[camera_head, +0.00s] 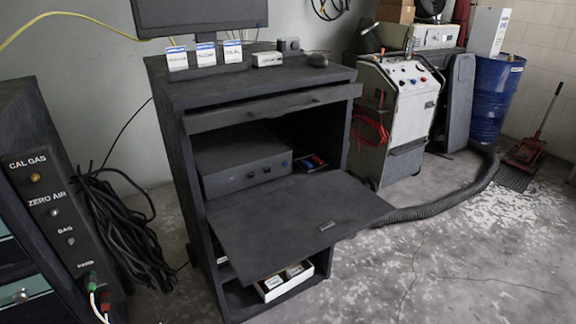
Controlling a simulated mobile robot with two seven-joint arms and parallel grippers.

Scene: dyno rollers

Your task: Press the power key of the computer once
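A dark grey box (240,158), which looks like the computer, stands on a shelf inside the open black cabinet (180,180). Its front has small round knobs or keys, one of them blue (285,163) at its right end; I cannot tell which one is the power key. A dark panel (300,212) with a small handle juts out level below the box. A monitor (198,14) stands on the cabinet top, its upper part cut off. Neither of my grippers is in view.
A white tray (284,284) sits on the bottom shelf. A gas panel (50,200) with cables is at left. A grey machine (400,120) and thick hose (440,208) are at right. The right foreground floor is clear.

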